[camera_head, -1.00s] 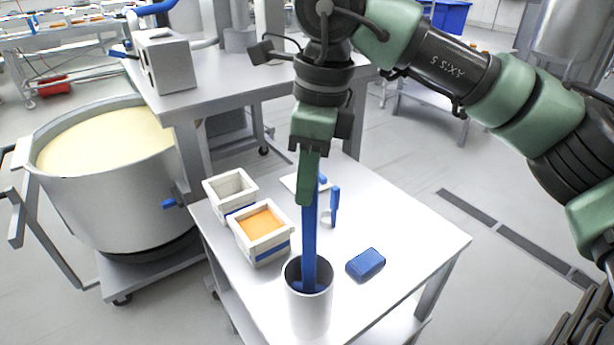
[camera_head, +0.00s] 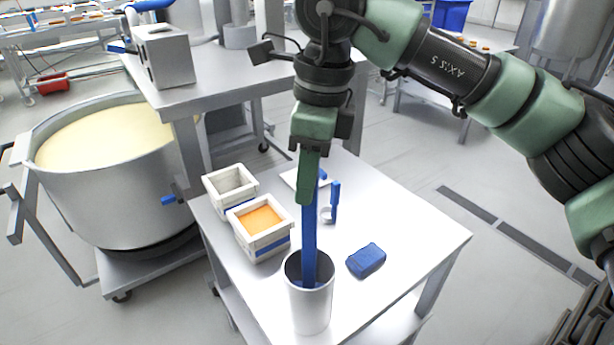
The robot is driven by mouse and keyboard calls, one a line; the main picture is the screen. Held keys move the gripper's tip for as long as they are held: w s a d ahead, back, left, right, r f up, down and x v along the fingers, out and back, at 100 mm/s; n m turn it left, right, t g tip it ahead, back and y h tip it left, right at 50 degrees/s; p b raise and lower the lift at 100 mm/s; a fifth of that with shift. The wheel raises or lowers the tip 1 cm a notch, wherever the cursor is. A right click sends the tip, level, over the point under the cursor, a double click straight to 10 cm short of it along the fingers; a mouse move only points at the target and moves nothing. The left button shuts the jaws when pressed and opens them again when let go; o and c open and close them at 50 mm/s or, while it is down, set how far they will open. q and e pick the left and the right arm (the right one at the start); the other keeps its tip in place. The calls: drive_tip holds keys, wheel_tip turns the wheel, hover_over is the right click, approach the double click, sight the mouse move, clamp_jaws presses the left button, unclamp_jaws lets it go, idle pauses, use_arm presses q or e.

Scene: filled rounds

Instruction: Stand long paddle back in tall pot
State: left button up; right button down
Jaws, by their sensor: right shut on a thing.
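The tall pot (camera_head: 309,308) is a white cylinder standing upright near the front corner of the white table. The long blue paddle (camera_head: 309,235) is upright, with its lower end inside the pot's mouth. My right gripper (camera_head: 307,190) points down and is shut on the paddle's upper part, above the pot. The pot's front wall hides the paddle's bottom, so I cannot tell whether it touches the pot floor. My left gripper is not in view.
Two white boxes, one empty (camera_head: 230,186) and one with orange filling (camera_head: 260,222), stand to the left. A small blue-handled scoop (camera_head: 334,200) is behind. A large vat (camera_head: 115,205) stands far left. The table's right side is clear.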

drive_tip(key=shift+f+b, duration=0.3)
drive_tip(key=shift+f, duration=0.15)
drive_tip(key=c, duration=1.2)
unclamp_jaws()
drive_tip(key=shift+o, duration=0.2)
drive_tip(key=shift+r, duration=0.1)
drive_tip(key=r, duration=0.5)
drive_tip(key=d+r, duration=0.1)
drive_tip(key=r, duration=0.1)
drive_tip(key=shift+s+r, duration=0.1)
drive_tip(key=shift+r, duration=0.2)
